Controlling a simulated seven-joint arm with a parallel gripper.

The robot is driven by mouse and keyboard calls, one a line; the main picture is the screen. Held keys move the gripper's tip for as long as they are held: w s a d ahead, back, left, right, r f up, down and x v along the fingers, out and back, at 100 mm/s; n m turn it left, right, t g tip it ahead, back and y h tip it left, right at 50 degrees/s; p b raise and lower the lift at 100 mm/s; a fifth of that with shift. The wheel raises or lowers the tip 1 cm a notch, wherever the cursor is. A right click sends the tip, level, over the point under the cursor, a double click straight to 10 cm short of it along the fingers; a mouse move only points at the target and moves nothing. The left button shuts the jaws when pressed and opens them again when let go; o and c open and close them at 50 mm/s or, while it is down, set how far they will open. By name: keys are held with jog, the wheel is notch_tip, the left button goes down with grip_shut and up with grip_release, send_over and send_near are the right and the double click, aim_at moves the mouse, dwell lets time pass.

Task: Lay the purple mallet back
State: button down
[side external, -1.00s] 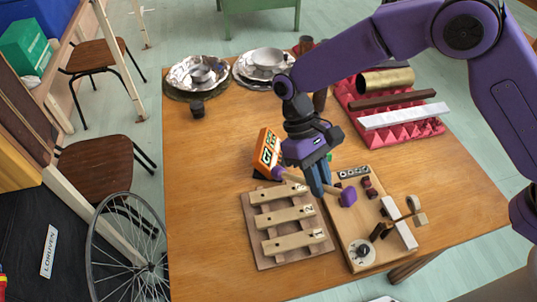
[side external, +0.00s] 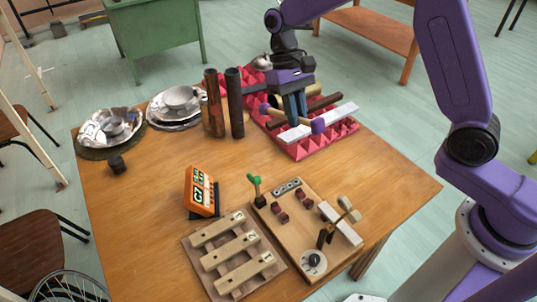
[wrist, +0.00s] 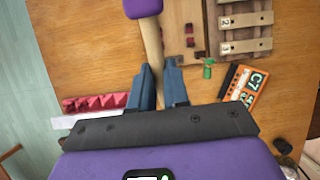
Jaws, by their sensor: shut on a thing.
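My gripper (side external: 297,118) is shut on the handle, fingers pointing down. In the side view the mallet appears over the white bar and red foam; whether it touches them I cannot tell. In the wrist view the handle (wrist: 152,45) runs up from between my fingers (wrist: 156,98) to the purple head (wrist: 142,8).
Red bumpy foam (side external: 310,150) bears a white bar (side external: 342,117) and a dark bar. Two dark upright tubes (side external: 234,103) stand left of it. A numbered wooden bar set (side external: 225,240), an orange display (side external: 200,190) and metal dishes (side external: 112,128) share the table. The table's middle is clear.

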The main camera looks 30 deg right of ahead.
jog(key=w+d+r+m+t, duration=0.1)
jog(key=w+d+r+m, duration=0.15)
jog(key=d, duration=0.85)
jog(key=n+t, duration=0.2)
jog(key=t, duration=0.1)
send_over(263, 170)
notch_tip(263, 170, down, 21)
jog(key=shift+w+r+h, duration=0.1)
jog(key=shift+w+h, duration=0.05)
jog(key=shift+h, duration=0.25)
jog(key=shift+f, duration=3.25)
jog(key=shift+f, duration=0.3)
